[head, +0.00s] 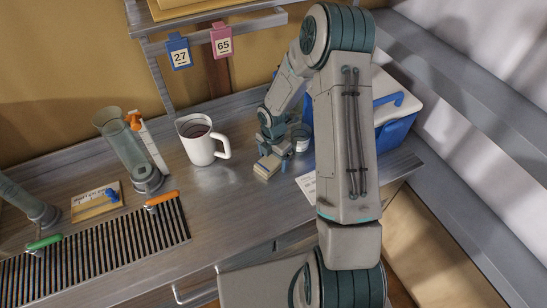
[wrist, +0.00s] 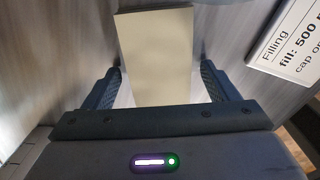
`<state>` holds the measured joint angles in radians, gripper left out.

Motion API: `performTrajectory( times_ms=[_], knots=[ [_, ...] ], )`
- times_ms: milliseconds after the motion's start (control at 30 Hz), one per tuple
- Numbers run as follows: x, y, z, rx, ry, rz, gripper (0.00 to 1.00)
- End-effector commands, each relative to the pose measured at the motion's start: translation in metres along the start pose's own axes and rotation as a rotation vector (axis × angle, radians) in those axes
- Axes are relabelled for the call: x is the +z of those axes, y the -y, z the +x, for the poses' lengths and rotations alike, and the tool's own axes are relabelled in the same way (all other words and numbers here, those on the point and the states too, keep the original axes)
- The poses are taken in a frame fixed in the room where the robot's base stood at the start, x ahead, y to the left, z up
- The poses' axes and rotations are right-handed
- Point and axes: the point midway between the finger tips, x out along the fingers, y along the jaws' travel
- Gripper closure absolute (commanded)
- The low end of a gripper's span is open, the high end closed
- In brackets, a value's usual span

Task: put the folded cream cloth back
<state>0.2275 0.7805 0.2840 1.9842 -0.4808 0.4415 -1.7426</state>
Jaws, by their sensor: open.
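In the wrist view the cloth (wrist: 155,50) is a pale flat rectangle, seen from above. My gripper (head: 275,155) is down at the cloth. Its two dark fingers (wrist: 160,82) stand open on either side of the cloth's near end, with a narrow gap visible at each side. Whether either finger touches it, I cannot tell. My arm hides part of the counter behind it.
A white jug (head: 201,142) stands close left of my gripper. A small grey jar (head: 299,136) and a blue-and-white cooler (head: 395,105) are behind my arm. A printed label (wrist: 292,42) lies at right. A tall clear cylinder (head: 124,145) and slotted drain (head: 100,250) are left.

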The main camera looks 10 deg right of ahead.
Motion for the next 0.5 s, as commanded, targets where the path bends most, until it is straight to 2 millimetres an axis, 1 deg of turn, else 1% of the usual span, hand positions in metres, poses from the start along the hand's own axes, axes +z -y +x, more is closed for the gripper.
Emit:
performTrajectory(
  times_ms=[167,267,500],
  knots=[
    [0.001,-0.001,-0.016,0.003,0.002,0.001,0.19],
    [0.001,0.0,-0.033,0.004,0.003,0.002,0.19],
    [0.001,0.0,-0.082,0.004,0.004,0.001,0.19]
  ],
)
